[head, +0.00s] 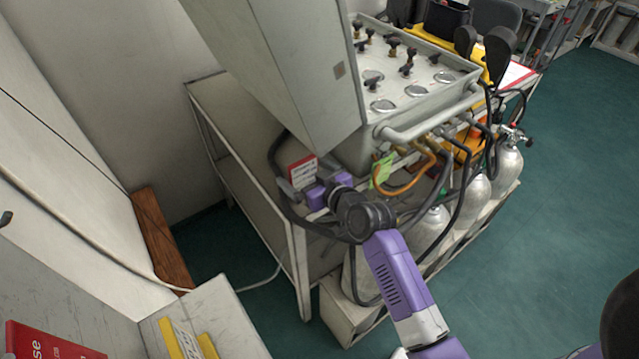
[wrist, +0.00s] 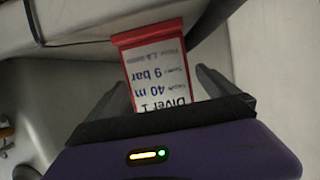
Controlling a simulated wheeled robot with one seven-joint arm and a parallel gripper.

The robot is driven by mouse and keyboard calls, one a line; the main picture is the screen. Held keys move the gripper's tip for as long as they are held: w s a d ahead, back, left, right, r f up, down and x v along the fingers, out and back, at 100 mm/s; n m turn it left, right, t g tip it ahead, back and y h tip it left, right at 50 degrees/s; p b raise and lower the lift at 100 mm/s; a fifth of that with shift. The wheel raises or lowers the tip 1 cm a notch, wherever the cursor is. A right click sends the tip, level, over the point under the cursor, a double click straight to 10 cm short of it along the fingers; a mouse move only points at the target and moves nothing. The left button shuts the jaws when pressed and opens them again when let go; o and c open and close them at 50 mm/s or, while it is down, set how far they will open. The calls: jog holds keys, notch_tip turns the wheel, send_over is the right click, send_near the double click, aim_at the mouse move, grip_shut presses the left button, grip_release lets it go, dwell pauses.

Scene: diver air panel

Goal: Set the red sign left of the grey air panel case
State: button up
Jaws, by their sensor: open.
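The red sign (head: 302,172), with a white printed face, is at the left part of the cart's top, beside the grey air panel case (head: 437,75) and close to its raised lid (head: 290,65). In the wrist view the sign (wrist: 155,65) shows its red edge and the upside-down words "Diver 1", "40 m" and "9 bar". My gripper (head: 305,184) is at the sign. In the wrist view its open fingers (wrist: 163,86) stand on either side of the sign, whose near end is hidden by the gripper body. I cannot tell whether either finger touches it.
The cart (head: 300,240) has a lower shelf. Black and orange hoses hang in front of the case, near my arm. Silver cylinders (head: 470,190) stand along the cart's right side. A white box (head: 215,320) is at the lower left. Green floor is clear at the right.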

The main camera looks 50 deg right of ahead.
jog(key=b+v, duration=0.1)
jog(key=v, duration=0.8)
jog(key=s+a+f, duration=0.3)
jog(key=s+a, duration=1)
jog(key=s, duration=0.1)
jog(key=s+a+r+n+y, duration=0.3)
jog(key=s+a+r, duration=0.4)
jog(key=s, duration=0.5)
jog(key=shift+a+r+t+y, duration=0.2)
jog(key=shift+a+t+y, duration=0.2)
jog(key=shift+a+y, duration=0.1)
jog(key=shift+d, duration=0.15)
